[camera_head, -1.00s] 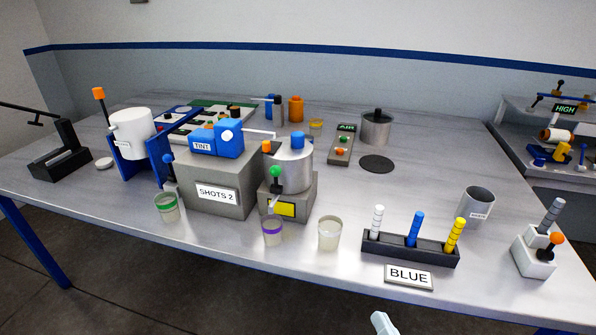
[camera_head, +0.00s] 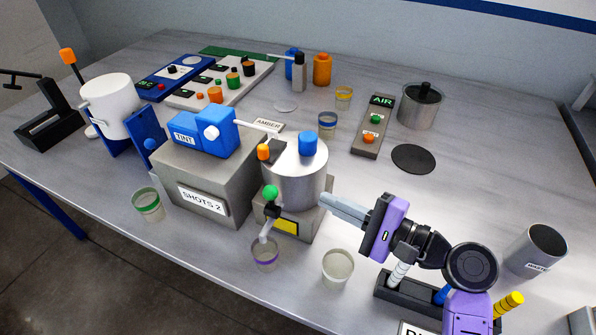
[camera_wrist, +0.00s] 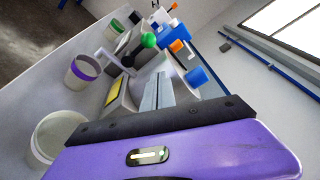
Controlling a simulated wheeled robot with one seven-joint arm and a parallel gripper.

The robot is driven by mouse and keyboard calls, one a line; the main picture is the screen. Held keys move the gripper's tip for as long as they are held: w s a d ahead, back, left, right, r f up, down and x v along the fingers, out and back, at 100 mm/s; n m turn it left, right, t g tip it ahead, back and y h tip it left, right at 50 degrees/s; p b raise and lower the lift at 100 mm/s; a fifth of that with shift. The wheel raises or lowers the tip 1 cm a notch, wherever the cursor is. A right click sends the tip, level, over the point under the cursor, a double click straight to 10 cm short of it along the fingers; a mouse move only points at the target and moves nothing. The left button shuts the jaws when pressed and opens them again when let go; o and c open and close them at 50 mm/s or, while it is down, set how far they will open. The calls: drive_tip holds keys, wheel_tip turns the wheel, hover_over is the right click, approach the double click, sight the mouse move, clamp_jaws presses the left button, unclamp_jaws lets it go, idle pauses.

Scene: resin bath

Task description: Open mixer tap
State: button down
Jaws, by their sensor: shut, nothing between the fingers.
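The mixer is a metal pot (camera_head: 295,172) on a grey base with a yellow plate (camera_head: 286,227), in the middle of the table. Its tap has a green knob (camera_head: 270,192) and a grey spout (camera_head: 266,231) at the front left. A purple-banded cup (camera_head: 264,255) stands under the spout. My gripper (camera_head: 324,199) is shut and empty, just right of the mixer in the head view. In the wrist view, the shut fingers (camera_wrist: 158,84) point toward the mixer, with the green knob (camera_wrist: 149,40) and yellow plate (camera_wrist: 113,92) to their left. I cannot tell whether the fingers touch the mixer.
A pale cup (camera_head: 337,268) stands below my gripper. The SHOTS 2 box (camera_head: 205,190) with the blue TINT unit (camera_head: 203,133) stands left of the mixer. A green-banded cup (camera_head: 148,205) stands at the front left. A dark rack (camera_head: 405,291) is under my arm.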

sight(271, 201)
drive_tip(key=shift+s+a+f+g+y, duration=0.1)
drive_tip(key=shift+s+a+g+y, duration=0.1)
drive_tip(key=shift+s+g, duration=0.15)
drive_tip(key=shift+s+a+f+g+y, duration=0.1)
drive_tip(key=shift+s+a+g+y, duration=0.15)
drive_tip(key=shift+s, duration=0.2)
drive_tip(key=p+x, duration=0.2)
drive_tip(key=x, duration=0.8)
drive_tip(key=shift+s+f+b, duration=0.1)
drive_tip(key=shift+b, duration=0.2)
